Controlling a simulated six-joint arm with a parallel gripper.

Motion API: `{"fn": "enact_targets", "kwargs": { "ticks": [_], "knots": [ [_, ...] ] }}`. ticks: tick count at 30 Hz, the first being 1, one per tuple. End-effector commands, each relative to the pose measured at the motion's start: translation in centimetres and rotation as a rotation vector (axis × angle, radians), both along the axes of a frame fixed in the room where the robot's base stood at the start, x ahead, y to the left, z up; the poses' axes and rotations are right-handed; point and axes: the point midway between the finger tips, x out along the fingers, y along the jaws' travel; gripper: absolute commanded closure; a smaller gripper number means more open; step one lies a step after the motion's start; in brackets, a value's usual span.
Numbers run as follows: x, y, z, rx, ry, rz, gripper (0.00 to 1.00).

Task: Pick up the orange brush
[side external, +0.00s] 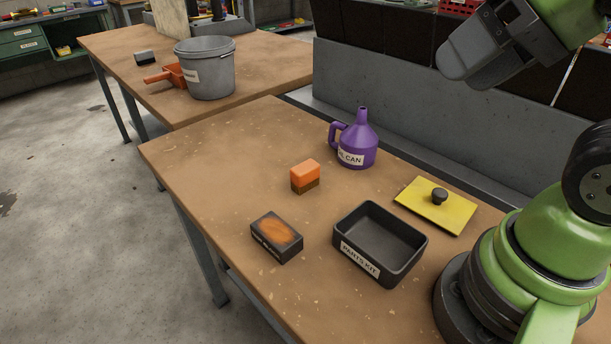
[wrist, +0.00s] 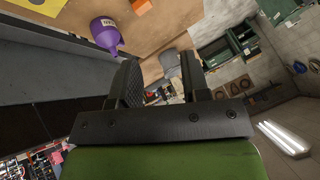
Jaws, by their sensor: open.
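The orange brush (side external: 305,174) is a small block with an orange top and a brown underside. It stands on the near wooden table, left of the purple oil can (side external: 358,145). In the wrist view a small part of the brush (wrist: 141,6) shows at the top edge. My gripper (side external: 458,62) is high at the upper right in the side view, well above the table and apart from the brush. In the wrist view its two fingers (wrist: 161,82) are spread with nothing between them.
A black box with an orange patch (side external: 277,238), an open parts tray (side external: 345,254) and a yellow lid with a black knob (side external: 436,209) lie around the brush. A grey bucket (side external: 207,85) and an orange dustpan (side external: 168,77) stand on the far table. The near table's left is clear.

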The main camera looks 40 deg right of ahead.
Motion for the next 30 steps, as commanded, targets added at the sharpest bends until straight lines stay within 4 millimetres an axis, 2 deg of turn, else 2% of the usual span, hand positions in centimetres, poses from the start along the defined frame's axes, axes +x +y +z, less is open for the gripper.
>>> {"fn": "enact_targets", "kwargs": {
  "ticks": [5,9,11,12,20,23,26,30],
  "knots": [
    [0.0,0.0,0.0,0.0,0.0,0.0,0.55],
    [0.0,0.0,0.0,0.0,0.0,0.0,0.23],
    [0.0,0.0,0.0,0.0,0.0,0.0,0.09],
    [0.0,0.0,0.0,0.0,0.0,0.0,0.06],
    [0.1,0.0,0.0,-0.001,0.002,0.001,0.06],
    [0.9,-0.1,0.2,-0.012,0.019,0.005,0.06],
    [3.0,-0.3,0.3,-0.036,0.054,0.017,0.06],
    [7.5,-0.8,-0.2,-0.088,0.127,0.045,0.06]
  ]
}}
